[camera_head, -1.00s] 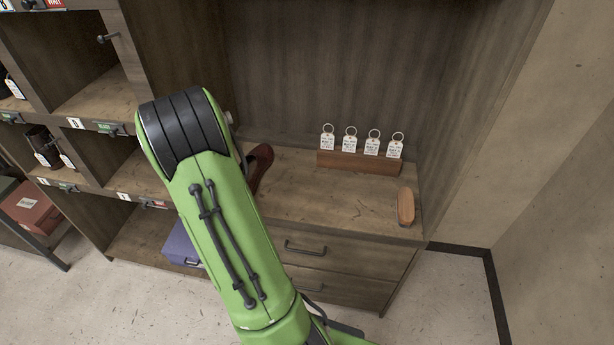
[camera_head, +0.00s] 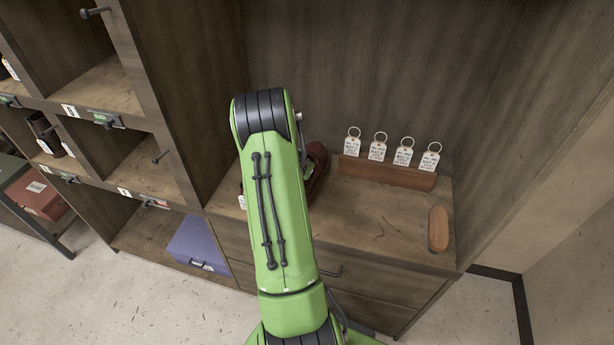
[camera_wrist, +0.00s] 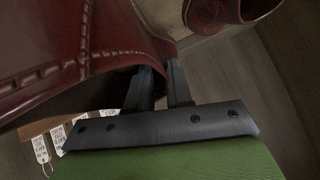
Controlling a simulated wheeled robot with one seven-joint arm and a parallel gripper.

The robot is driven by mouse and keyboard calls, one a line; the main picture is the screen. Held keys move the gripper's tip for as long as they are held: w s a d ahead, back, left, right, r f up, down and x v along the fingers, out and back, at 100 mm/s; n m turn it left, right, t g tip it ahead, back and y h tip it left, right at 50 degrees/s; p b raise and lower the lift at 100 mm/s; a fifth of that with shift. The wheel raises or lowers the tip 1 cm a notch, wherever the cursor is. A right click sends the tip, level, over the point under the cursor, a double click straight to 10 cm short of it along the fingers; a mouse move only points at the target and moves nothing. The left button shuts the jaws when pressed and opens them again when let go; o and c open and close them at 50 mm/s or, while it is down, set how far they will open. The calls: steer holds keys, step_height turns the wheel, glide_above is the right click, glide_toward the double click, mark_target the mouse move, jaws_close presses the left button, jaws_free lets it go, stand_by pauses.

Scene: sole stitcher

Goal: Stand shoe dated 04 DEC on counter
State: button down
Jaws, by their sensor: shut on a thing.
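A dark red-brown leather shoe (camera_head: 318,168) shows beside my arm over the left part of the wooden counter (camera_head: 350,220). In the wrist view the stitched red leather (camera_wrist: 60,50) fills the upper left, very close. My gripper (camera_wrist: 165,75) is shut on the shoe's edge there. My green arm hides most of the shoe and the whole gripper in the head view. A white tag (camera_head: 242,201) shows at the left of the arm; its print is not readable. I cannot tell whether the shoe touches the counter.
A wooden block (camera_head: 388,174) holding several white key tags stands at the counter's back. A brush (camera_head: 438,229) lies at the right front. Cubbies (camera_head: 120,150) with hooks and labels are at left, with a purple box (camera_head: 200,243) low down. The counter's middle is clear.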

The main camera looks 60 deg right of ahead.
steer(key=shift+f, duration=1.8)
steer(key=shift+b, duration=0.35)
steer(key=c, duration=1)
jaws_free()
steer(key=shift+f, duration=0.15)
